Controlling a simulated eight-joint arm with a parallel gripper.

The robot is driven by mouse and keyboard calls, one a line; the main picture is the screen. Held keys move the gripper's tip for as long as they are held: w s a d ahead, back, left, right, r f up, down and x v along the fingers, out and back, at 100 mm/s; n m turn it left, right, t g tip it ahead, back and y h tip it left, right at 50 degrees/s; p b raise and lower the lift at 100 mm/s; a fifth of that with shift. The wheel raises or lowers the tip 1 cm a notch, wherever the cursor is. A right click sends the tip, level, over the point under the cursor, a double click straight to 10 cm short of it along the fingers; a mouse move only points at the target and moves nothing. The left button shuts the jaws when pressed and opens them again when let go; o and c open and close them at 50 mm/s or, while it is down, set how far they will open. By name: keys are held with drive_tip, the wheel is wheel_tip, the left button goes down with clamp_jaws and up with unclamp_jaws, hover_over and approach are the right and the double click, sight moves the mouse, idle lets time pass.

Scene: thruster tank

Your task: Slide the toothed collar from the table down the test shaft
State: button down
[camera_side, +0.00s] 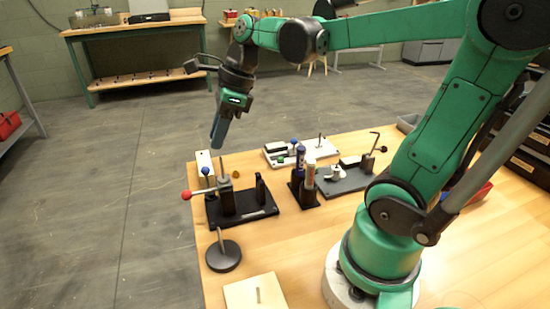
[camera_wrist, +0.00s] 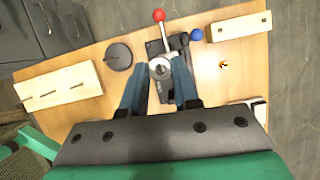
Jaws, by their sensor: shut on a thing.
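My gripper (camera_side: 217,146) points down, slightly tilted, above the black-based fixture (camera_side: 262,211). The thin upright test shaft (camera_side: 222,168) rises from the fixture's grey block, just below the fingertips. The ring lines up with the fixture in the wrist view. I cannot tell whether it is around the shaft's tip or above it.
A red-ball lever (camera_side: 187,195) and a blue ball (camera_side: 206,171) stick out beside the shaft.

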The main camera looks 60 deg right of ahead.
drive_tip(key=s+a+f+n+g+y, duration=0.1)
drive_tip(key=s+a+f+n, duration=0.2)
drive_tip(key=s+a+f, duration=0.2)
drive_tip(key=shift+s+a+f+n, duration=0.15)
drive_tip(key=shift+a+f+n, duration=0.15)
drive_tip(key=shift+a+f, duration=1.35)
drive_tip(key=shift+a, duration=0.3)
drive_tip(key=shift+f, duration=0.45)
drive_tip(key=shift+f, duration=0.2)
drive_tip(key=shift+f, duration=0.5)
drive_tip(key=shift+f, duration=0.45)
idle(0.4)
drive_tip(key=shift+f, duration=0.3)
